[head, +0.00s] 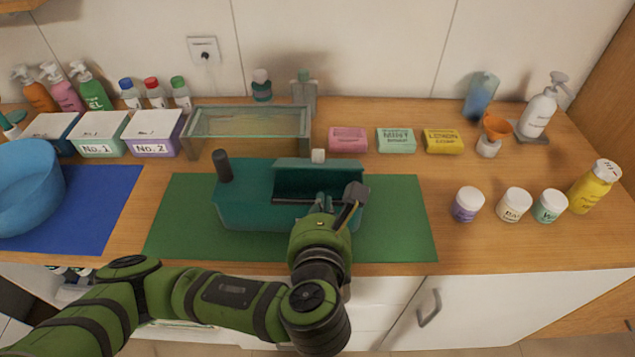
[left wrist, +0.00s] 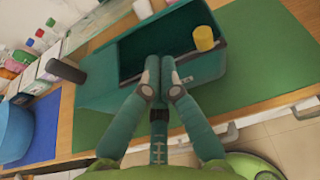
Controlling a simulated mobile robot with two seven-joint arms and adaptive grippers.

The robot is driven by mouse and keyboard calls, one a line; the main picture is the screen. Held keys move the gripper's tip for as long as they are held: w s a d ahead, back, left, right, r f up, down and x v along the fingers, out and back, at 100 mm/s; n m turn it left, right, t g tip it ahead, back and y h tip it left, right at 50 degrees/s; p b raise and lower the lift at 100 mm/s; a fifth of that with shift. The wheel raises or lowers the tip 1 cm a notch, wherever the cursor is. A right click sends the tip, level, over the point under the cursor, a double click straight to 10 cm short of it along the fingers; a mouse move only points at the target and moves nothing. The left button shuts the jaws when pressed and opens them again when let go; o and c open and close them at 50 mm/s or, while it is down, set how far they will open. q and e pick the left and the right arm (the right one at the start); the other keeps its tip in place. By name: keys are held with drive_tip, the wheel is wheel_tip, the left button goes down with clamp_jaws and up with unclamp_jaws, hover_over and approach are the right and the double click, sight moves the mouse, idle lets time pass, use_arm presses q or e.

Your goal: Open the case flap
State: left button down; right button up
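The teal case (head: 245,210) sits on a green mat (head: 405,220). Its dark opening faces up and forward in the head view. A teal panel (head: 305,163), apparently the flap, is raised at the back of this opening. A dark bar runs along the front edge. The case also shows in the left wrist view (left wrist: 105,80). My left gripper (head: 322,201) is at the front edge, right of the case's middle. In the left wrist view its fingertips (left wrist: 159,66) are close together over the front of the opening, with nothing visible between them. Whether they touch the case is unclear. My right gripper is out of view.
A dark post (head: 223,165) stands on the case's left end. A yellow cylinder (left wrist: 204,38) is at the bar's right. A glass box (head: 250,122) and soaps (head: 395,140) are behind. Jars (head: 468,204) stand right; a blue basin (head: 28,190) is left.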

sight(318, 157)
use_arm(q)
drive_tip(key=p+x, duration=0.1)
drive_tip(key=x, duration=0.9)
drive_tip(key=shift+a+f+p, duration=0.15)
drive_tip(key=shift+a+p, duration=0.15)
drive_tip(key=shift+p, duration=0.05)
